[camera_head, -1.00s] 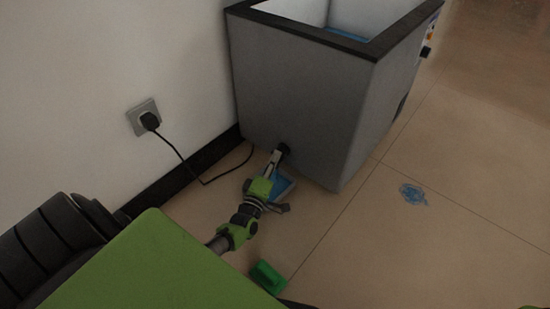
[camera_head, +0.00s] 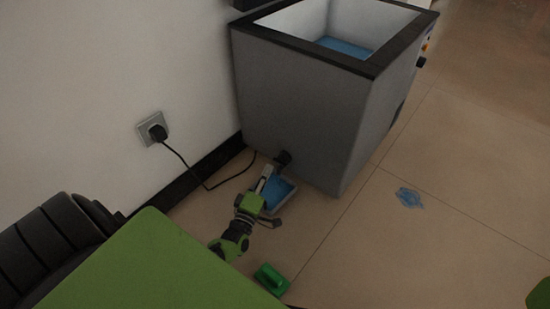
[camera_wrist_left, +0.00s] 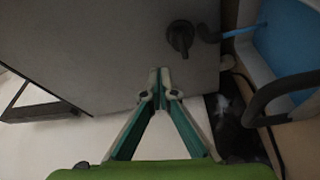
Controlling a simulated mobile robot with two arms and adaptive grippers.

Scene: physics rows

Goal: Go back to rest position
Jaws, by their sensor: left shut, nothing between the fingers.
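My left gripper (camera_head: 267,172) reaches down to the floor beside a grey chest freezer (camera_head: 295,105). Its fingers are shut and empty; in the wrist view the fingertips (camera_wrist_left: 159,76) meet below a black drain knob (camera_wrist_left: 180,37) and look apart from it. The knob also shows low on the freezer in the head view (camera_head: 283,158). A tray (camera_head: 287,197) holding blue liquid lies on the floor under it, partly hidden by the gripper. In the wrist view a blue stream (camera_wrist_left: 243,32) runs from the spout toward the tray. My right gripper is out of view.
The open freezer has blue liquid inside (camera_head: 345,47). A black cord (camera_head: 190,168) runs to a wall socket (camera_head: 152,129). A green sponge-like block (camera_head: 271,279) and a blue puddle (camera_head: 409,198) are on the floor. The tiled floor at right is otherwise clear.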

